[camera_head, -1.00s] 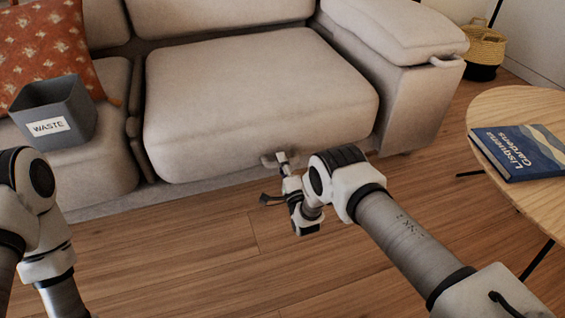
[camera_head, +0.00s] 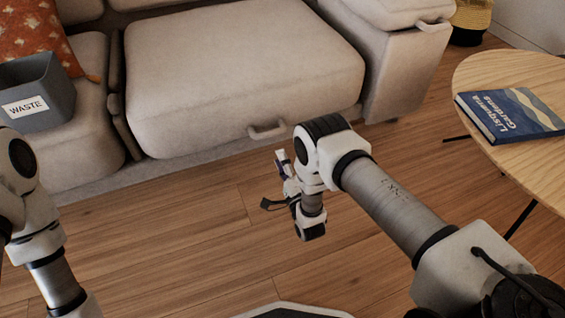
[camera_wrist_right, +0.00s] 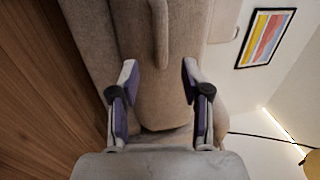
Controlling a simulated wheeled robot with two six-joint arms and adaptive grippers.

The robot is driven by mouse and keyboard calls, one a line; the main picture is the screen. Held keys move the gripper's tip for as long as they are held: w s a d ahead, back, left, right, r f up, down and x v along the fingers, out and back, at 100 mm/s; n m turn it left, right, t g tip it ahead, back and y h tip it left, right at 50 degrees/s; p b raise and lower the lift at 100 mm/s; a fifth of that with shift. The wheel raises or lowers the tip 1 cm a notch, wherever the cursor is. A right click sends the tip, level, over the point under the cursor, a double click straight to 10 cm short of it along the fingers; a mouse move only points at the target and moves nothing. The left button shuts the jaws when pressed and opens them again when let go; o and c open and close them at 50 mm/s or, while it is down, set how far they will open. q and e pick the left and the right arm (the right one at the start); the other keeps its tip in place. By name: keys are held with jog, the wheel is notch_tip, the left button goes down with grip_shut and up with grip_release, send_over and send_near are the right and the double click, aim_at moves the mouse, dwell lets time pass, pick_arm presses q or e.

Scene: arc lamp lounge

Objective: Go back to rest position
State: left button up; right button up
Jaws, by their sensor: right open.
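My right gripper (camera_head: 272,180) is in front of the sofa, above the wood floor, with nothing between its fingers. In the right wrist view its two purple-lined fingers (camera_wrist_right: 158,80) are spread apart, facing the sofa front and its handle (camera_wrist_right: 161,35). The handle also shows in the head view (camera_head: 268,131), apart from the gripper. My left arm comes in at the left edge of the head view, but its gripper is out of view.
The beige sofa (camera_head: 245,70) spans the back. A grey waste bin (camera_head: 45,90) stands on its left seat beside an orange cushion (camera_head: 30,35). A round wooden table (camera_head: 530,165) at right bears a blue book (camera_head: 510,115). The floor (camera_head: 170,240) between is clear.

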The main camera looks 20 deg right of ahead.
jog(key=shift+s, duration=0.5)
